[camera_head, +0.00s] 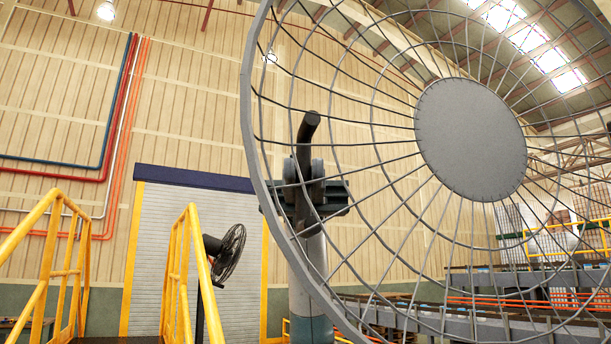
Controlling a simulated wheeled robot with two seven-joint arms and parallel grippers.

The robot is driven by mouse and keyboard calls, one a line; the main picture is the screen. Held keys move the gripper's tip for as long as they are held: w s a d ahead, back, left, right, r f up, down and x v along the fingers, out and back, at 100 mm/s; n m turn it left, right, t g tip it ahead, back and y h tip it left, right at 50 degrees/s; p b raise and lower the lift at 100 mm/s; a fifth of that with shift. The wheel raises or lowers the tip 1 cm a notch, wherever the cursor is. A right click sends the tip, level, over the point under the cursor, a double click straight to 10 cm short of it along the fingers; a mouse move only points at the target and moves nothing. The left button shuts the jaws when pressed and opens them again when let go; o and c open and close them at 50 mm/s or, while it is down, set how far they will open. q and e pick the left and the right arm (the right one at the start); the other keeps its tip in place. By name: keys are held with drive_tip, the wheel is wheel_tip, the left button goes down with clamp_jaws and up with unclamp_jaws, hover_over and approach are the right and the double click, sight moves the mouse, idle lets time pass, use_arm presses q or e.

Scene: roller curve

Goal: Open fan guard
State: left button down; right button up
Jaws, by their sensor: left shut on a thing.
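The fan guard (472,140) is a large round grey wire cage with a solid disc at its centre. It fills the right half of the head view, close to me and tilted, its upper and right parts cut off by the frame. My left gripper (307,150) is at the guard's left side, seen partly through the wires. It is shut on the guard near the rim; the exact contact is hard to see. A black fan (230,252) on a dark post stands further left, apart from this guard in the picture. My right gripper is out of view.
A grey roller conveyor (440,317) runs along the lower right. A shutter door (180,240) and a panelled wall (200,110) are behind.

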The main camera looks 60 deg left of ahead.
use_arm(q)
drive_tip(key=shift+d, duration=0.1)
drive_tip(key=c, duration=1.7)
unclamp_jaws()
drive_tip(key=shift+c, duration=0.2)
drive_tip(key=b+v, duration=0.1)
drive_tip(key=v, duration=1.1)
